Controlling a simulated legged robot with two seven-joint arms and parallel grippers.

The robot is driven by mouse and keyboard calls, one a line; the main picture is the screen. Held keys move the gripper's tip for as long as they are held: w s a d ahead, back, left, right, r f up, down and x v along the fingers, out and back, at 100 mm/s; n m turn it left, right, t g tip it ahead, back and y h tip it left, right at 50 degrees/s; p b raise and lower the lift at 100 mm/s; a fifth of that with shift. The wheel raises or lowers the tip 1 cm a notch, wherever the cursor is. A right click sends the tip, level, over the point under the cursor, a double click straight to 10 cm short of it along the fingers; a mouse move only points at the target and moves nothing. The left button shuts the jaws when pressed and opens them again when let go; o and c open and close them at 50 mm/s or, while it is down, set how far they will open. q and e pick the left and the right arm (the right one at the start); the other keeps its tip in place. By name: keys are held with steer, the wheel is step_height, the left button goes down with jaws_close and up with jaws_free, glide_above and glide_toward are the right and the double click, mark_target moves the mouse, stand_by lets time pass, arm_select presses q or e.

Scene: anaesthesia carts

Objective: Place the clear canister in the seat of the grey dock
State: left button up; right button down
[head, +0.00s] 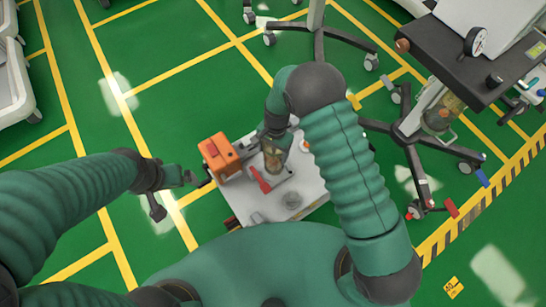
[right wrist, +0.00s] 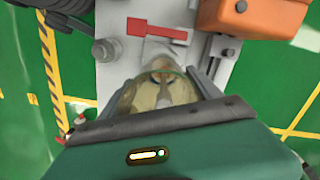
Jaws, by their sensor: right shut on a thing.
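My right gripper (head: 271,146) is shut on the clear canister (head: 274,160), which has tan contents. In the right wrist view the canister (right wrist: 155,92) sits between the two fingers. It is over the grey dock (head: 281,183), beside the dock's red lever (head: 261,180). In the right wrist view the dock's light grey plate (right wrist: 158,52) and red lever (right wrist: 157,28) show just beyond the canister. The canister's base is partly hidden, so I cannot tell if it touches the seat. My left gripper (head: 178,192) is open and empty, left of the cart.
The dock is on a small light grey cart top (head: 311,188). An orange box (head: 220,157) stands on its left side, and a grey knob (head: 292,200) near its front. A dark-topped trolley (head: 480,70) with another canister (head: 443,112) stands right.

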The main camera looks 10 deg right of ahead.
steer(key=shift+f, duration=1.35)
steer(key=shift+b, duration=0.3)
steer(key=shift+c, duration=0.9)
jaws_free()
steer(key=shift+o, duration=0.2)
